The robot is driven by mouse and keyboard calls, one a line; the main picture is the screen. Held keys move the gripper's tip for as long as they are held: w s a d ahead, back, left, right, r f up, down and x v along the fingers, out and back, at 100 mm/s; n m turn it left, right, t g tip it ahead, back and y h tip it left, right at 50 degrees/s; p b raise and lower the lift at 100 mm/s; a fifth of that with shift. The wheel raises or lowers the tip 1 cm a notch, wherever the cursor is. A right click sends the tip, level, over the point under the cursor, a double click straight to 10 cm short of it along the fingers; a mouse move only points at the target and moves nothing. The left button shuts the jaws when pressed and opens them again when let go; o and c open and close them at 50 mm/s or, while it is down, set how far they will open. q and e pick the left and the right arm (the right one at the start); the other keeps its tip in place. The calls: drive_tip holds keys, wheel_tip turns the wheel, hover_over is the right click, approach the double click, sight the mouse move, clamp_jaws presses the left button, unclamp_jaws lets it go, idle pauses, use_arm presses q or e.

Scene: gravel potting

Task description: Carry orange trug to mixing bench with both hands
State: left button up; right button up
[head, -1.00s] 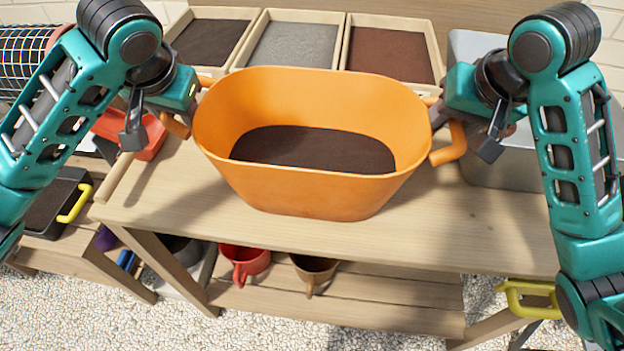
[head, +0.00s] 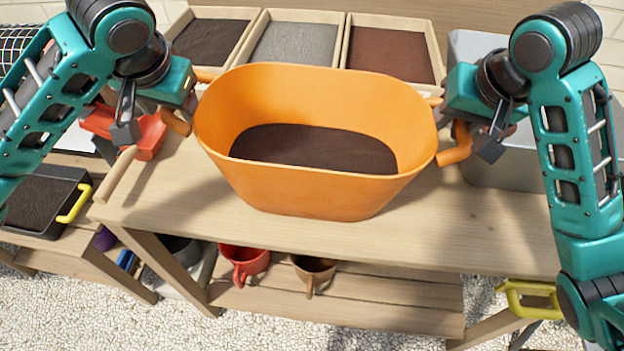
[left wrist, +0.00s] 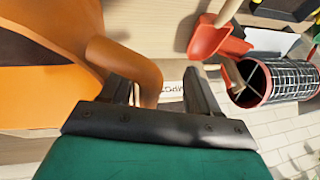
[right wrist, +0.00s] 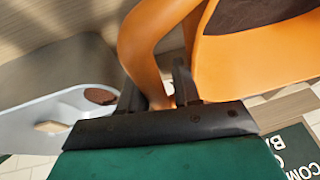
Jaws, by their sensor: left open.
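The orange trug (head: 315,190), with dark soil (head: 315,148) inside, stands upright on the wooden bench (head: 480,225) in the head view. My left gripper (head: 160,120) is at its left handle. In the left wrist view its fingers (left wrist: 160,92) are spread, with the left handle (left wrist: 130,65) between them, nearer one finger. My right gripper (head: 475,140) is at the right handle (head: 455,148). In the right wrist view the right handle (right wrist: 150,45) runs between its fingers (right wrist: 155,85), which sit close around it. The fingertips are partly hidden in the head view.
Trays of dark soil (head: 208,42), grey gravel (head: 295,43) and reddish soil (head: 390,54) line the bench's back. A grey metal bin (head: 535,160) stands right, behind my right arm. A red scoop (head: 145,138) lies left. The bench front is clear.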

use_arm(q)
drive_tip(key=v, duration=0.4)
drive_tip(key=shift+d, duration=0.3)
drive_tip(key=shift+c, duration=0.5)
drive_tip(key=shift+o, duration=0.2)
drive_tip(key=shift+v, duration=1.2)
use_arm(e)
drive_tip(key=shift+a+r, duration=0.15)
drive_tip(key=shift+a, duration=0.4)
use_arm(q)
drive_tip(key=shift+a, duration=0.1)
use_arm(e)
drive_tip(key=shift+c, duration=1.3)
drive_tip(key=o, duration=0.3)
drive_tip(key=shift+r, duration=0.15)
use_arm(q)
drive_tip(key=shift+o, duration=0.3)
use_arm(e)
drive_tip(key=shift+o, duration=0.2)
drive_tip(key=shift+d+v, duration=0.15)
drive_tip(key=shift+v, duration=1.75)
drive_tip(key=shift+d+v, duration=0.15)
drive_tip(key=shift+v, duration=1.75)
use_arm(q)
drive_tip(key=shift+r, duration=0.1)
use_arm(e)
drive_tip(key=shift+s, duration=0.1)
